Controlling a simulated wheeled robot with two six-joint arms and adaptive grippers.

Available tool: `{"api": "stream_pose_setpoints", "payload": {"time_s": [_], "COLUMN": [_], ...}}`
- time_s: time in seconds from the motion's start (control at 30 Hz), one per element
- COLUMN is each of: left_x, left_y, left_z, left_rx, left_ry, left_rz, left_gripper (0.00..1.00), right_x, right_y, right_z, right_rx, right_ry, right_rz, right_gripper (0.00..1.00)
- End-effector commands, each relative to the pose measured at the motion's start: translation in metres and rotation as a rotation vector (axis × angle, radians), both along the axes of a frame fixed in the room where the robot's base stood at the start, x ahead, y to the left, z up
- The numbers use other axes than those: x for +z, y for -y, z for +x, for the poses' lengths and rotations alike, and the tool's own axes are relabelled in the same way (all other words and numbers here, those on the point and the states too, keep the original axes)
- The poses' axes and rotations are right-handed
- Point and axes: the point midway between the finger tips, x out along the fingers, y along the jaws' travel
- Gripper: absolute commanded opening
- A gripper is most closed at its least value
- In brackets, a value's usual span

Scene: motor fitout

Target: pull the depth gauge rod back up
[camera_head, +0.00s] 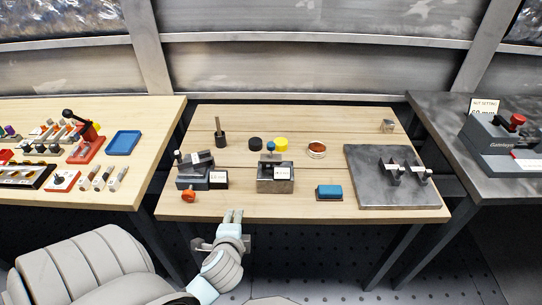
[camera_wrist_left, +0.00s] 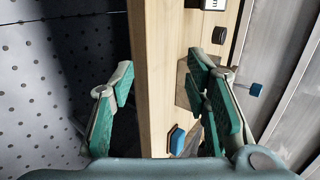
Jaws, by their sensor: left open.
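A grey block (camera_head: 275,186) with a white label stands at the middle front of the table. A blue knob (camera_head: 270,146) shows just above its back edge; it looks like the depth gauge rod's top. In the left wrist view a blue knob on a thin stem (camera_wrist_left: 256,89) shows beyond the right finger, and the block (camera_wrist_left: 183,84) is partly hidden by that finger. My left gripper (camera_head: 233,215) is open and empty at the table's front edge, in front and left of the block. It also shows in the left wrist view (camera_wrist_left: 160,75). My right gripper is out of view.
A dark labelled fixture (camera_head: 195,169) with an orange knob (camera_head: 188,196) stands left of the block. A blue-topped box (camera_head: 329,191) lies to the right, before a grey plate (camera_head: 375,185). Black (camera_head: 255,144) and yellow (camera_head: 281,144) round pieces sit behind.

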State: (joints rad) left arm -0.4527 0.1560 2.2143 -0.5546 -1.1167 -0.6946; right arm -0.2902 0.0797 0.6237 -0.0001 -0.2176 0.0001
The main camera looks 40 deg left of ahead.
Motion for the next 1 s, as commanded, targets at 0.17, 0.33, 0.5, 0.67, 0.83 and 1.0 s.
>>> {"api": "stream_pose_setpoints", "payload": {"time_s": [0.17,0.33,0.5,0.67,0.83,1.0], "left_x": [0.057,0.083,0.087,0.087,0.085,0.085], "left_y": [-0.025,-0.01,-0.01,-0.029,-0.05,-0.063], "left_z": [0.063,0.104,0.127,0.164,0.207,0.233], "left_rx": [-0.381,-0.635,-0.69,-0.686,-0.687,-0.687], "left_ry": [-0.137,-0.341,-0.398,-0.397,-0.396,-0.397], "left_rz": [0.79,1.406,1.552,1.549,1.544,1.543], "left_gripper": [0.43,0.43,0.43,0.43,0.43,0.43], "right_x": [-0.001,-0.001,0.0,-0.001,-0.007,-0.013], "right_y": [0.0,0.0,0.0,0.0,0.0,0.0], "right_z": [-0.013,-0.013,-0.01,-0.01,-0.01,-0.009], "right_rx": [-0.001,-0.001,0.0,0.0,0.0,0.0], "right_ry": [-0.022,-0.022,-0.018,-0.017,-0.016,-0.015], "right_rz": [0.0,-0.001,-0.001,-0.001,0.0,0.0], "right_gripper": [0.4,0.4,0.4,0.4,0.4,0.4]}}
